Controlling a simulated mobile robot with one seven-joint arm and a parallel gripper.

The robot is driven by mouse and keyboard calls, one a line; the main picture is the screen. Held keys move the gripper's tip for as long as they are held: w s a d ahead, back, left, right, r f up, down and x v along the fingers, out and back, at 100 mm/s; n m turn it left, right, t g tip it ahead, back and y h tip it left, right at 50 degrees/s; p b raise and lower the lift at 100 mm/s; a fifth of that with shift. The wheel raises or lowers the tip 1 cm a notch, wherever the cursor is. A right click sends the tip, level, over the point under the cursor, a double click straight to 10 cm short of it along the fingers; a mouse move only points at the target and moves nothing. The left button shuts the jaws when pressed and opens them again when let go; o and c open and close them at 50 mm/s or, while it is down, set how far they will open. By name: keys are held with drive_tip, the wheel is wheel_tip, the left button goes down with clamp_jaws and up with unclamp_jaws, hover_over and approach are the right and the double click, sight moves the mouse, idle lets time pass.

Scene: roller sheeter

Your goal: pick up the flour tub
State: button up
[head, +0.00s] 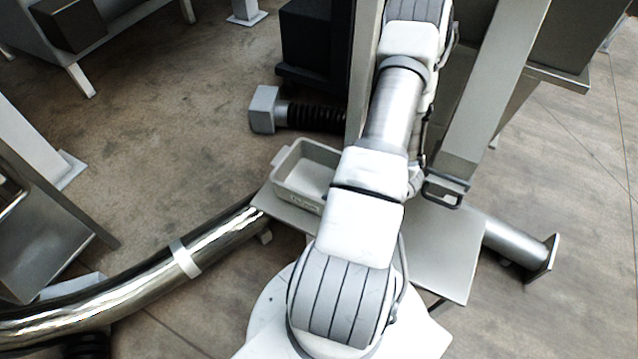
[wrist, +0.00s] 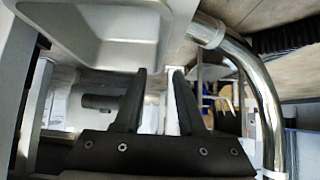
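The flour tub appears to be the pale grey, open rectangular tub (head: 303,178) in the head view. It stands upright on a flat grey shelf (head: 440,262), left of my arm. The inside that shows looks empty. A pale tub with a rounded inner corner (wrist: 112,22) fills the upper left of the wrist view and looks like the same one. My gripper (wrist: 160,76) has its two dark fingers apart with nothing held between them. The tub lies beyond and to the left of the fingertips, not between them. My arm hides the gripper in the head view.
A shiny curved pipe (head: 150,275) runs in from the left to near the shelf, and also shows at the right of the wrist view (wrist: 262,85). Grey upright posts (head: 492,85) stand behind the shelf. The shelf's front right part is bare.

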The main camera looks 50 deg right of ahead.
sight(305, 194)
drive_tip(key=b+x, duration=0.2)
drive_tip(key=x, duration=0.5)
drive_tip(key=shift+w+f, duration=0.1)
drive_tip(key=shift+f, duration=0.05)
drive_tip(key=shift+b+x, duration=1.1)
drive_tip(key=shift+x, duration=1.65)
drive_tip(key=shift+a+r, duration=0.15)
drive_tip(key=shift+r, duration=0.1)
clamp_jaws()
drive_tip(key=shift+w, duration=0.1)
